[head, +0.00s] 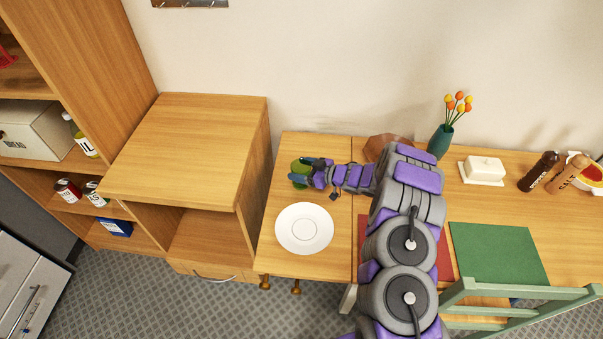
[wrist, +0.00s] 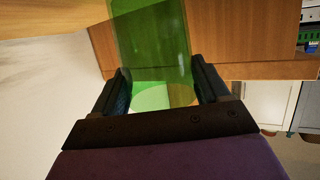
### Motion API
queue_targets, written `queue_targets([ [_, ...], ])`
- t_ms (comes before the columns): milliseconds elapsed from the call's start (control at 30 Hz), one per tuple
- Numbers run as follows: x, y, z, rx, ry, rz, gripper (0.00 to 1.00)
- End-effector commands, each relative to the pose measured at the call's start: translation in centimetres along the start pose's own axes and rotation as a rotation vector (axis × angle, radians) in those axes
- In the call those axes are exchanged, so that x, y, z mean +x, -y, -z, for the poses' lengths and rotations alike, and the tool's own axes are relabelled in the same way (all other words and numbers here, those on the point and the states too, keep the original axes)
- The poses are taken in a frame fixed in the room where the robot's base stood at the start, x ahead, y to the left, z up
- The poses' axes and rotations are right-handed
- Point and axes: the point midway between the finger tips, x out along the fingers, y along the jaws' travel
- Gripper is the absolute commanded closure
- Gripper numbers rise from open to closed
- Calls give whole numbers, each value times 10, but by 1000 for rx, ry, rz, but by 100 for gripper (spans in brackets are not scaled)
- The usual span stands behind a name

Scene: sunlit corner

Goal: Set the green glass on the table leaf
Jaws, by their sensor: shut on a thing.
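The green glass (head: 301,170) is at the back of the table leaf (head: 268,236), the left section of the wooden table. It also shows in the wrist view (wrist: 150,45) as a see-through green wall between my two fingers. My gripper (head: 307,172) is shut on the glass, with one finger on each side of it. The glass looks upright. I cannot tell whether its base touches the leaf. A white plate (head: 304,229) lies on the leaf in front of the glass.
A wooden cabinet (head: 190,150) stands left of the leaf. Right of my arm are a teal vase with flowers (head: 440,141), a butter dish (head: 484,170), a pepper mill (head: 538,172), a green placemat (head: 497,252) and a green chair (head: 520,296). The wall is close behind.

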Motion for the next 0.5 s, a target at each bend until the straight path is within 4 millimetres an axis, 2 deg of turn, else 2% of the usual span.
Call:
queue_targets([
  [67,3,0,-11,2,0,0,63],
  [400,3,0,-12,2,1,0,63],
  [433,3,0,-12,2,1,0,22],
  [500,3,0,-12,2,1,0,16],
])
